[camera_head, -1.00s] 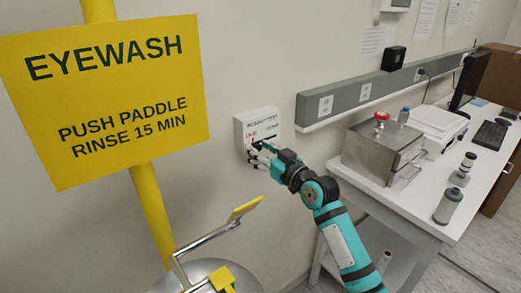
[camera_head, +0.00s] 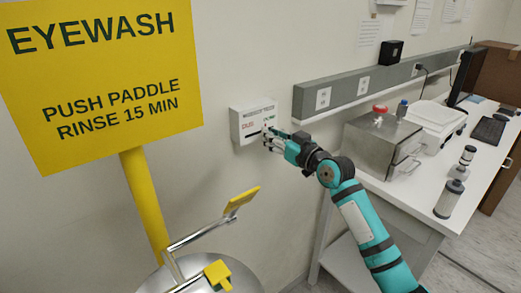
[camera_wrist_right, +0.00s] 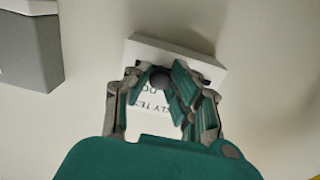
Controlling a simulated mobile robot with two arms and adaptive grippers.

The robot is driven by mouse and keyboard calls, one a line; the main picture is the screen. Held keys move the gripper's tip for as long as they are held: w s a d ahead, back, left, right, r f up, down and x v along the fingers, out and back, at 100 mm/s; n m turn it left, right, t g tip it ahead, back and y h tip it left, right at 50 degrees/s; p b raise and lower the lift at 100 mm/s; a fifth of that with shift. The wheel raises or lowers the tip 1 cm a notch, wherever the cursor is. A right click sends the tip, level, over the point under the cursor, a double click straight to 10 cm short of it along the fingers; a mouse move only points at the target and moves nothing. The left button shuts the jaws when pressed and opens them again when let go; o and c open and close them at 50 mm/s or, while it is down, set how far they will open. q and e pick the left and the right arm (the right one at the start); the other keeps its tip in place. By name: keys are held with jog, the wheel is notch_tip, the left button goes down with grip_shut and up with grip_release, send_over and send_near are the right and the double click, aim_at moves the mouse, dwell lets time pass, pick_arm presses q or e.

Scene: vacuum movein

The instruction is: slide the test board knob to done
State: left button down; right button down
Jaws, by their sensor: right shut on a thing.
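The white test board (camera_head: 239,117) is fixed to the wall, with red lettering on its left and green lettering on its right. My right gripper (camera_head: 267,134) is at the right half of the board, under the green lettering. In the right wrist view, the gripper (camera_wrist_right: 160,84) is shut on a dark round knob (camera_wrist_right: 160,77) in front of the board (camera_wrist_right: 207,66). The knob is hidden behind the fingers in the head view. My left gripper is not in view.
A yellow eyewash sign (camera_head: 100,85) on a yellow post (camera_head: 146,205) stands at left, with a yellow paddle (camera_head: 240,200) below the board. A grey power rail (camera_head: 345,93) runs along the wall. A white bench (camera_head: 425,200) with a metal box (camera_head: 380,145) stands at right.

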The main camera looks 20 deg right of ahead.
jog(key=shift+w+d+r+b, duration=0.1)
jog(key=shift+w+d+b, duration=0.1)
jog(key=shift+d, duration=0.3)
jog(key=shift+w+d+b, duration=0.1)
jog(key=shift+w+d, duration=0.05)
jog(key=shift+d, duration=0.3)
jog(key=c, duration=1.1)
grip_release()
jog(key=shift+d, duration=0.2)
jog(key=shift+c, duration=0.2)
jog(key=shift+a, duration=0.1)
jog(key=v, duration=1.2)
